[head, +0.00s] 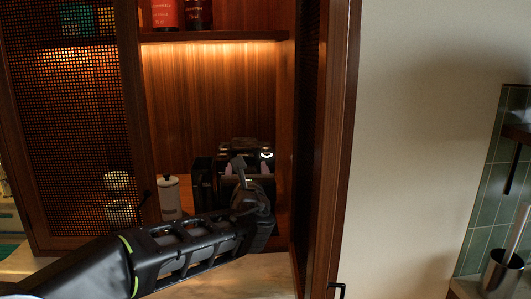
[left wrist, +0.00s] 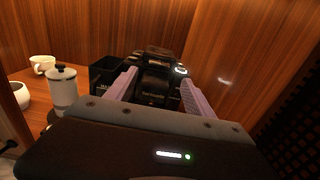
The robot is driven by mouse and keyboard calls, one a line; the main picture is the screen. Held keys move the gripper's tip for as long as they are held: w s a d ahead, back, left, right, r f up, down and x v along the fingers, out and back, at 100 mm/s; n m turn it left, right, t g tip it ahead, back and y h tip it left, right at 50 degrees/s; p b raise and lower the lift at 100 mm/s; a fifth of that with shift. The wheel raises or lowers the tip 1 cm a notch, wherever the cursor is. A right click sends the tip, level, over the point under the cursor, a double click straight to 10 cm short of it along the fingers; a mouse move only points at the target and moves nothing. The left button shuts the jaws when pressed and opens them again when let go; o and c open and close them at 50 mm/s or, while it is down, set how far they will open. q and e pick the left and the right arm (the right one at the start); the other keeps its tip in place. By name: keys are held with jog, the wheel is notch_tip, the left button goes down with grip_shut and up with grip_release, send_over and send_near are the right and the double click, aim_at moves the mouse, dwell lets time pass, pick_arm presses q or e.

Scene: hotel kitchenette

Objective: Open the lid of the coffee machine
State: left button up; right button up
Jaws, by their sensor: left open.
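The coffee machine (head: 262,153) is a small black unit inside the wooden cabinet, mostly hidden behind my left gripper in the head view. In the left wrist view the black coffee machine (left wrist: 155,80) stands straight ahead, with a lit round button (left wrist: 181,71) at its right top. My left gripper (head: 240,168) is in front of the machine. In the left wrist view its two pale purple fingers (left wrist: 156,88) are spread apart, with the front of the machine seen between them and nothing held. I cannot tell whether the fingers touch it. My right gripper is not in view.
A white canister with a dark lid (head: 169,197) stands left of the machine. A black open box (left wrist: 106,75) is just beside the machine, and a white cup (left wrist: 42,65) is farther left. Cabinet walls close in on the right, and a shelf with bottles (head: 181,14) is above.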

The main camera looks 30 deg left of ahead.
aim_at(245, 156)
pick_arm(q)
jog(key=p+x, duration=0.1)
jog(key=x, duration=0.6)
jog(key=shift+w+a+r, duration=0.1)
jog(key=shift+w+a, duration=0.1)
jog(key=shift+a, duration=0.1)
dwell(0.3)
grip_shut()
dwell(0.6)
